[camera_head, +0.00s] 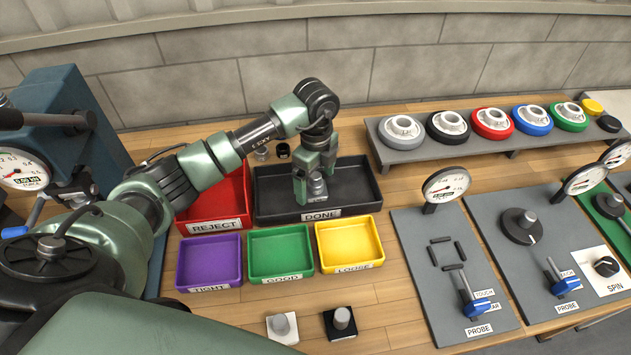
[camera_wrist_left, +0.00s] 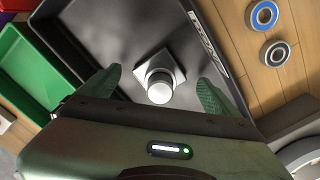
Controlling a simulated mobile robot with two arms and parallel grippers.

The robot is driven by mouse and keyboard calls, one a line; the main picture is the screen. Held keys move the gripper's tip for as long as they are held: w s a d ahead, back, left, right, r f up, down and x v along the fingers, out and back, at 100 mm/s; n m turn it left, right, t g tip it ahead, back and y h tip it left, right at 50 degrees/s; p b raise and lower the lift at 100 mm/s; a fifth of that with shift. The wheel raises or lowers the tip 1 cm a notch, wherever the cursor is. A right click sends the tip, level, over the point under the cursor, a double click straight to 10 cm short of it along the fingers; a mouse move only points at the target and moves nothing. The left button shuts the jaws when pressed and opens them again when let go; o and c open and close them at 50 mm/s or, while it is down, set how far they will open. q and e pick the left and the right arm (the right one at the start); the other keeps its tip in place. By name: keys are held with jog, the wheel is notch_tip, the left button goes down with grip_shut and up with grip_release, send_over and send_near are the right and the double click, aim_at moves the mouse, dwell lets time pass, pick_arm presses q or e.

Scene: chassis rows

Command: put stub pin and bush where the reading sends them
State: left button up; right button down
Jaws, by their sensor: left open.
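My left gripper (camera_head: 314,172) is open and points down over the black DONE tray (camera_head: 270,203). A metal pin with a square base (camera_head: 317,190) stands in that tray below the fingers. In the left wrist view the pin (camera_wrist_left: 160,88) is between the two spread fingers, with a gap on each side. A pin on a pale base (camera_head: 282,328) and a pin on a black base (camera_head: 341,322) stand on the bench in front. In the left wrist view, a blue-ringed bush (camera_wrist_left: 263,15) and a dark-ringed one (camera_wrist_left: 275,53) lie outside the tray. My right gripper is not in view.
The REJECT tray (camera_head: 214,222) is red. Purple TIGHT (camera_head: 209,283), green GOOD (camera_head: 280,274) and yellow LOOSE (camera_head: 350,264) trays stand in front. Gauge stations with PROBE levers (camera_head: 475,308) are at right. Coloured rings line a raised shelf (camera_head: 412,156). A dial (camera_head: 22,169) is far left.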

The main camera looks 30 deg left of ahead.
aim_at(316, 175)
pick_arm(q)
notch_tip(316, 175, up, 10)
jog(key=shift+f+b, duration=0.1)
jog(key=shift+b, duration=0.65)
jog(key=shift+r, duration=0.75)
